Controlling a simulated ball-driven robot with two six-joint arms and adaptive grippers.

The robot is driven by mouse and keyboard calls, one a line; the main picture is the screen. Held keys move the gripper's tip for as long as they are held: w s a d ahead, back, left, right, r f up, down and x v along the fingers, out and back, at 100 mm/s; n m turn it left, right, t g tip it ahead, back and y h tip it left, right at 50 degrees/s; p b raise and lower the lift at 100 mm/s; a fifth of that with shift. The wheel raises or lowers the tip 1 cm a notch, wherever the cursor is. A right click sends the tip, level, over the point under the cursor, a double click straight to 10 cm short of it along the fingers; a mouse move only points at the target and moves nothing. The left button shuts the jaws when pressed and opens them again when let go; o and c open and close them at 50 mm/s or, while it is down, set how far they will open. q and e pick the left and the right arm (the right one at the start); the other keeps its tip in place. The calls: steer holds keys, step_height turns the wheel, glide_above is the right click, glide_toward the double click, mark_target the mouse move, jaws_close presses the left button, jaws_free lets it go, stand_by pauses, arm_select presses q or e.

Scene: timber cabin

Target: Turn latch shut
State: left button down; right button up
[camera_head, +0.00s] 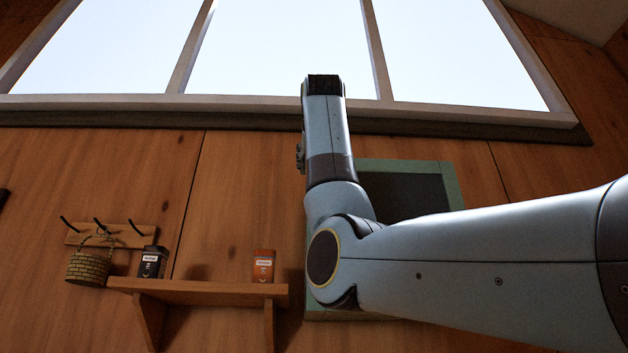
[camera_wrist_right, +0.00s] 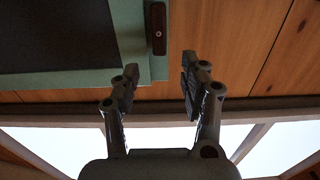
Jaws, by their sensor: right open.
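The latch (camera_wrist_right: 157,22) is a short dark reddish bar with a small round pin, upright in the right wrist view at the edge of a green frame (camera_wrist_right: 75,80) around a dark panel (camera_wrist_right: 55,35). My right gripper (camera_wrist_right: 160,65) is open and empty, its fingertips apart, with the latch a little above the gap between them in the picture. I see no contact with the latch. In the head view, the green frame (camera_head: 451,185) and dark panel (camera_head: 410,193) are partly behind my right arm, and the latch is hidden. My left gripper is out of view.
A wooden shelf (camera_head: 210,291) holds a black tin (camera_head: 152,262) and an orange tin (camera_head: 264,266). A woven basket (camera_head: 89,267) hangs from a hook rack (camera_head: 82,238) at left. A large window (camera_head: 280,50) with a pale sill spans the wall above.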

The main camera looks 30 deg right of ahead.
steer(key=p+x, duration=0.3)
steer(key=x, duration=0.5)
steer(key=shift+s, duration=0.1)
jaws_close()
